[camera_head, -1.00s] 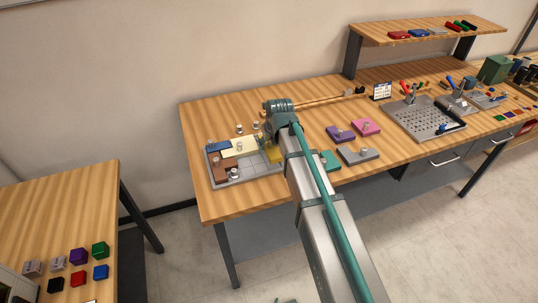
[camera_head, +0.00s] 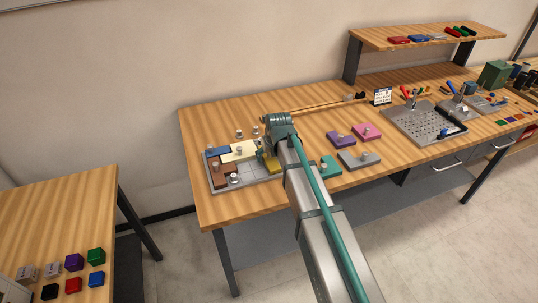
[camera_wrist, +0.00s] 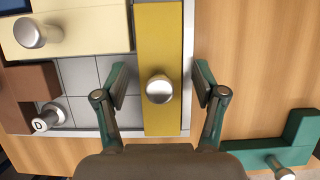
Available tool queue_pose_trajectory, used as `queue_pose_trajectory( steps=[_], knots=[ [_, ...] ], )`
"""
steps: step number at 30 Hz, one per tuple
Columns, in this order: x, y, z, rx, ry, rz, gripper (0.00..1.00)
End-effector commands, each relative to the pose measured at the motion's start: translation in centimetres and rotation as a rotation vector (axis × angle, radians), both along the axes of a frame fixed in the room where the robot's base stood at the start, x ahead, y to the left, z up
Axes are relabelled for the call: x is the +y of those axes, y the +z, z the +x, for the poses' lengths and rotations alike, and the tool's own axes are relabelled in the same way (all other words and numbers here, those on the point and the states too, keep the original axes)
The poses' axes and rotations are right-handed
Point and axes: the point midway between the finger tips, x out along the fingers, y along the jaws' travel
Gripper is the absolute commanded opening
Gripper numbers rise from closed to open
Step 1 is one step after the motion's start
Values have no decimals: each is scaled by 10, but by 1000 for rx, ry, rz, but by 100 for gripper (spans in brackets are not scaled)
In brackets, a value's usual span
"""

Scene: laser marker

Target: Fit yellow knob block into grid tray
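The yellow knob block (camera_wrist: 160,35) is a long bar with a round silver knob (camera_wrist: 159,88). In the wrist view it lies along the right side of the grey grid tray (camera_wrist: 80,75), close inside the rim. My gripper (camera_wrist: 160,82) is over it, one finger on each side of the knob, with clear gaps to the knob. The fingers are open. In the head view my arm partly hides the yellow block (camera_head: 271,163) at the right part of the tray (camera_head: 255,173). Whether the block is fully seated is hard to tell.
Cream (camera_wrist: 75,35), brown (camera_wrist: 18,85) and blue (camera_head: 217,151) blocks are in the tray. Bare grid cells show between them and the yellow block. Teal (camera_head: 329,165), grey (camera_head: 358,160), purple (camera_head: 340,138) and pink (camera_head: 366,132) blocks lie on the table to the right.

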Motion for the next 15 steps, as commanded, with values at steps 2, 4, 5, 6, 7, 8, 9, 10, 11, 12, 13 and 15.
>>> queue_pose_trajectory(
  steps=[2,4,5,6,7,8,9,10,11,12,13,15],
  knots=[
    [0,0,0,0,0,0,70],
    [0,0,0,0,0,0,70],
    [0,0,0,0,0,0,70],
    [0,1,0,0,0,0,70],
    [0,1,0,0,0,0,70],
    [0,2,0,0,0,0,70],
    [0,4,0,0,0,0,70],
    [0,5,-1,0,0,0,70],
    [-1,7,-2,0,0,0,70],
    [-2,10,-4,0,0,0,70],
    [-2,13,-5,-1,0,0,70],
    [-4,22,-8,-3,0,1,70]
  ],
)
